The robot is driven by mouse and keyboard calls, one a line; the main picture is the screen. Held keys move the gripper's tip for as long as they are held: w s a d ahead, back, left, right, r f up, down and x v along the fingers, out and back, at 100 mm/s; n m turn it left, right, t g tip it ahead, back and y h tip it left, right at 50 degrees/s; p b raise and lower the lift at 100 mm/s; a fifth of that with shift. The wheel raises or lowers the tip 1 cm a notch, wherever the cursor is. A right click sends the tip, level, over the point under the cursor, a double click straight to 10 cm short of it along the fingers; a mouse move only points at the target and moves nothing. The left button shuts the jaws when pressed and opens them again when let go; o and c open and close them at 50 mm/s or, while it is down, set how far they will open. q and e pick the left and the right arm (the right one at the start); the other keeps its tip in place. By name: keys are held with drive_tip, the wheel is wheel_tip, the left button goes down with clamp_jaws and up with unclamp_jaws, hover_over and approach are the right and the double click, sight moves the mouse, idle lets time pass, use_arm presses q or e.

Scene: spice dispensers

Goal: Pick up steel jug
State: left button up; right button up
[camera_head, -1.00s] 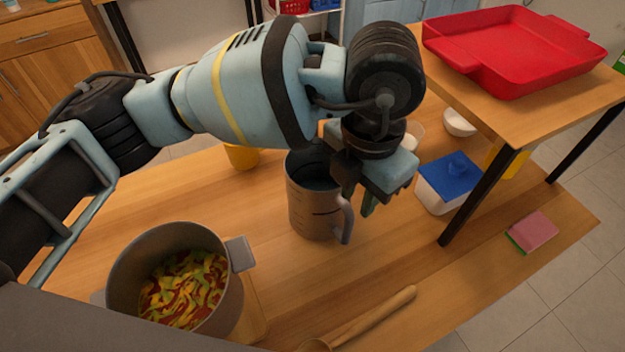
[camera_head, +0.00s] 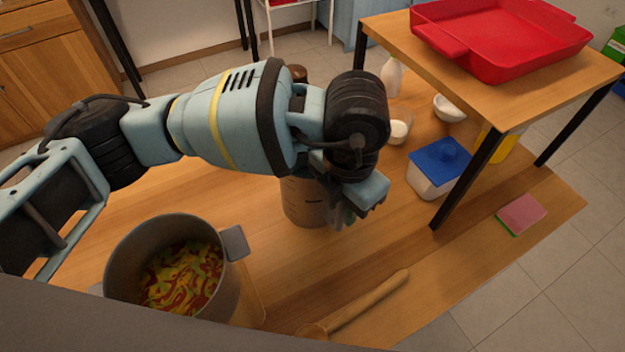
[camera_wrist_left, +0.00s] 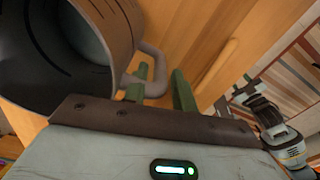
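The steel jug (camera_head: 303,203) stands upright on the wooden table, its upper part hidden behind my left arm in the head view. My left gripper (camera_head: 345,214) is low at the jug's right side, on the handle side. In the left wrist view, the jug (camera_wrist_left: 75,45) fills the upper left, with its open mouth and curved handle (camera_wrist_left: 152,55) visible. The two green fingers of my left gripper (camera_wrist_left: 164,88) are apart. One finger overlaps the handle and the other is beyond it; I cannot tell whether either touches.
A pot (camera_head: 232,290) of chopped vegetables stands front left. A wooden spoon (camera_head: 365,303) lies in front. A blue-lidded container (camera_head: 428,180) and small bowls stand right. A raised wooden shelf (camera_head: 390,40) holds a red tray (camera_head: 490,65). An arm, apparently my right, shows in the wrist view.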

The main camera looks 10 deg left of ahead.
use_arm(q)
drive_tip(key=shift+f, duration=0.6)
drive_tip(key=shift+c, duration=0.4)
clamp_jaws()
drive_tip(key=shift+r, duration=0.15)
idle(0.5)
